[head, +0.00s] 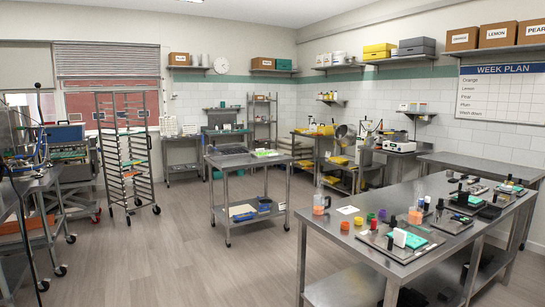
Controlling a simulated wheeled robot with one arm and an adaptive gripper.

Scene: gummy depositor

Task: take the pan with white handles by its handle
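I cannot pick out a pan with white handles for certain. On the right steel table (335,232), a flat dark tray (378,241) carries small items, among them a white upright piece (400,238) and a teal piece (413,240). Whether any of these is a pan handle is too small to tell. More small trays with dark, white and teal pieces lie farther back on the same table. My gripper is not in view.
A clear jug with orange contents (319,205) and several coloured cups stand on the right table. A steel cart (228,161) stands mid-room. A tall rack (125,150) stands left of it. Equipment benches line the left side. The floor (185,255) between is clear.

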